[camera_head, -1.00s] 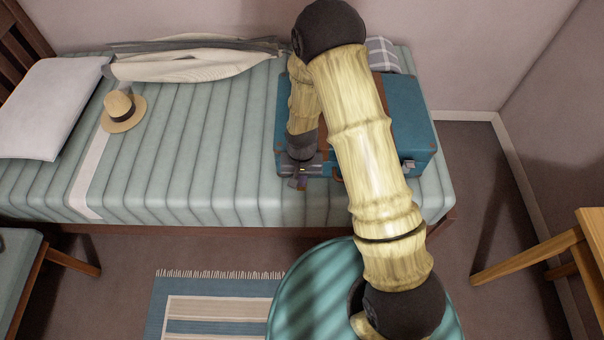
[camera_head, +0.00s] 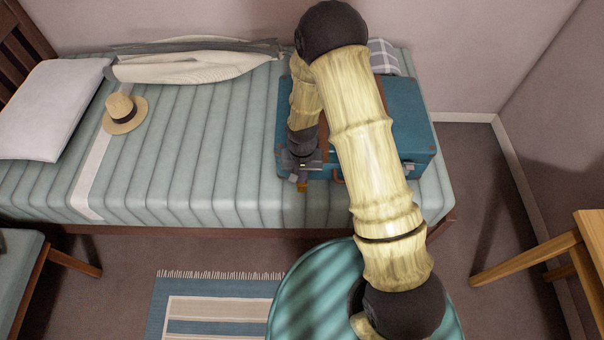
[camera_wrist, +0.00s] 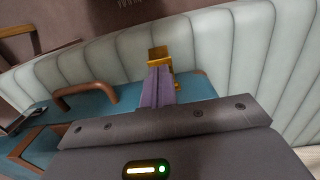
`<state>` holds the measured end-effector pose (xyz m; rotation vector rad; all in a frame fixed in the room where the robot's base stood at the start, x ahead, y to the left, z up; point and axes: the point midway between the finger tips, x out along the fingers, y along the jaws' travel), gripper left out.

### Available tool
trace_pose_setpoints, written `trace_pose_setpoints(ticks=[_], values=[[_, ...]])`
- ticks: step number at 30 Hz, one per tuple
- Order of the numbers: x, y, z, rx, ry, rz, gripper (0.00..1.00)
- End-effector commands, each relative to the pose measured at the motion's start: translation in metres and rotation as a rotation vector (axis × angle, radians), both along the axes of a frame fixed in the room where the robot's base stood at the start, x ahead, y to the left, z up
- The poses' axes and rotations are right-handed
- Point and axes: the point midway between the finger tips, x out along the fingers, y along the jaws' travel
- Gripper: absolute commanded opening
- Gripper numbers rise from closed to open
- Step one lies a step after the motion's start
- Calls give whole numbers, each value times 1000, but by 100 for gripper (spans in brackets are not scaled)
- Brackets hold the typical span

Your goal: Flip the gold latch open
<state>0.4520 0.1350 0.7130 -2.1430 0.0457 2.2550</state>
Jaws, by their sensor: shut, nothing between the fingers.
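The teal suitcase (camera_head: 405,115) lies on the bed, mostly behind my arm; its top and front edge also show in the wrist view (camera_wrist: 125,105). The gold latch (camera_wrist: 158,56) is at the suitcase's front edge, its gold plate standing out past the edge, just beyond my fingertips. It shows as a small gold patch in the head view (camera_head: 302,187). My gripper (camera_wrist: 160,72) is shut and empty, its purplish fingers pressed together and overlapping the latch in the picture. I cannot tell whether they touch it.
The suitcase's brown handle (camera_wrist: 88,96) is beside the latch, and a silver latch (camera_head: 408,168) is farther along the front. A straw hat (camera_head: 125,113), a pillow (camera_head: 50,108) and a pale garment (camera_head: 190,66) lie on the bed. A wooden table (camera_head: 590,235) stands at right.

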Motion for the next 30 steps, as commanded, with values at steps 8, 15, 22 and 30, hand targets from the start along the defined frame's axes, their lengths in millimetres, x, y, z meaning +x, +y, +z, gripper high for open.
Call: trace_pose_setpoints(ticks=[8,15,22,30], values=[[11,-2,30,1,-3,-4,0],[10,-2,62,2,-4,-4,0],[2,1,101,1,-4,3,0],[-4,1,130,1,-1,1,0]])
